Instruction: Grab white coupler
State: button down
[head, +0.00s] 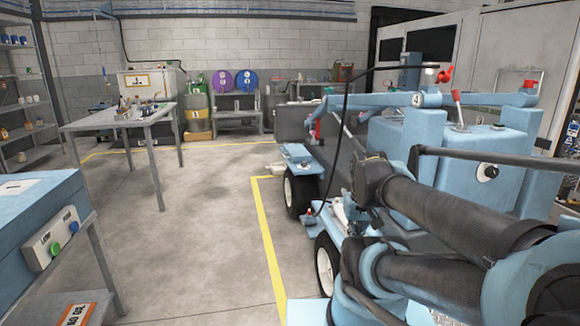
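I cannot make out a white coupler in the head view. Small items (125,104), too small to identify, stand on the grey metal table (110,117) at the left. A purple reel (222,81) and a blue reel (246,80) stand side by side on a grey stand at the back wall. My dark arm links fill the lower right. I cannot see my gripper's fingers.
A blue wheeled machine (410,140) takes up the right side, close to my arm. A blue cabinet with a button box (52,238) stands at the near left. Shelves (40,100) line the left wall. The concrete floor (205,230) between is clear, with yellow lines.

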aim_at(430, 77)
jog(key=z, duration=0.95)
jog(key=k, duration=0.65)
jog(key=u, duration=0.2)
jog(key=i, duration=0.45)
jog(key=z, duration=0.05)
